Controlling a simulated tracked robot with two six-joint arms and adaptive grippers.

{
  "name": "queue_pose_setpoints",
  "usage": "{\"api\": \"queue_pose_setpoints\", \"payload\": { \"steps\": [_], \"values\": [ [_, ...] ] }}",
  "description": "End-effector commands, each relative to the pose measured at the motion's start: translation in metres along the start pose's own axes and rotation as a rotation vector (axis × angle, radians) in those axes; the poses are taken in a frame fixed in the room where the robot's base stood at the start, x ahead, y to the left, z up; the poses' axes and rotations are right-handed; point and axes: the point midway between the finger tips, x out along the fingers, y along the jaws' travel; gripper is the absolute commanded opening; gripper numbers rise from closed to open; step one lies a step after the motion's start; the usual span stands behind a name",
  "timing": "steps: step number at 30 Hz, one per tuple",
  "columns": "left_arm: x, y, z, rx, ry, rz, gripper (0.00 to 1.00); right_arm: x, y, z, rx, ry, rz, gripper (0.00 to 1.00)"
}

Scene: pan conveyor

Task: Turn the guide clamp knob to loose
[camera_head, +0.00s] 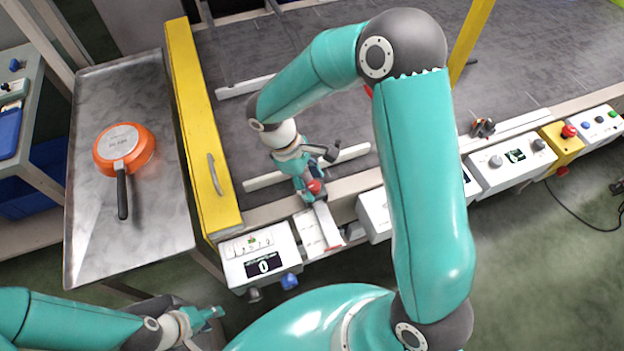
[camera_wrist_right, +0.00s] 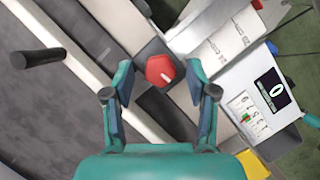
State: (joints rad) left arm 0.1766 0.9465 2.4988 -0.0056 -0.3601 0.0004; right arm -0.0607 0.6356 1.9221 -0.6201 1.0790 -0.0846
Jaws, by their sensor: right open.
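The guide clamp knob (camera_wrist_right: 160,70) is red with a pale mark on its top and sits on a dark base beside the rail. In the head view it shows as a small red spot (camera_head: 314,187) at the conveyor's near edge. My right gripper (camera_wrist_right: 160,78) is open, one finger on each side of the knob. I cannot tell whether either finger touches it. In the head view my right gripper (camera_head: 309,182) is over the knob and partly hides it. My left gripper (camera_head: 216,313) is low at the left, away from the knob; its opening is unclear.
A white counter box (camera_head: 262,262) with a display stands left of the knob. A labelled white plate (camera_head: 312,232) lies just below the knob. A black handle (camera_wrist_right: 45,57) stands over the belt. An orange pan (camera_head: 124,148) lies on the metal side table (camera_head: 95,240).

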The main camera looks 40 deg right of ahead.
Motion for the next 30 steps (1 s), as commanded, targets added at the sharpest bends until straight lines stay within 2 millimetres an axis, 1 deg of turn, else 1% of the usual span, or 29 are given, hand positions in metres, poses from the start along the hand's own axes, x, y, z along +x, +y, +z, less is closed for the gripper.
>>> {"api": "queue_pose_setpoints", "payload": {
  "steps": [5, 8, 15, 21, 25, 30],
  "values": [
    [-0.001, 0.000, 0.000, 0.000, 0.000, 0.000, 0.40, -0.010, 0.000, -0.001, 0.000, 0.002, 0.002, 0.58],
    [-0.001, 0.000, 0.000, 0.000, 0.000, 0.000, 0.40, -0.024, 0.001, -0.001, 0.000, 0.004, 0.004, 0.58],
    [0.000, 0.000, 0.000, 0.000, 0.000, 0.000, 0.40, -0.072, 0.001, -0.001, 0.001, 0.005, 0.004, 0.58],
    [0.000, 0.000, 0.000, 0.000, 0.000, 0.000, 0.40, -0.104, 0.000, -0.001, 0.001, 0.003, 0.002, 0.58],
    [0.000, 0.000, 0.000, 0.000, 0.000, 0.000, 0.40, -0.116, 0.000, -0.001, 0.000, 0.001, 0.000, 0.58],
    [0.000, 0.000, 0.000, 0.000, 0.000, 0.000, 0.40, -0.119, 0.000, 0.000, -0.001, 0.000, -0.001, 0.58]
  ]
}}
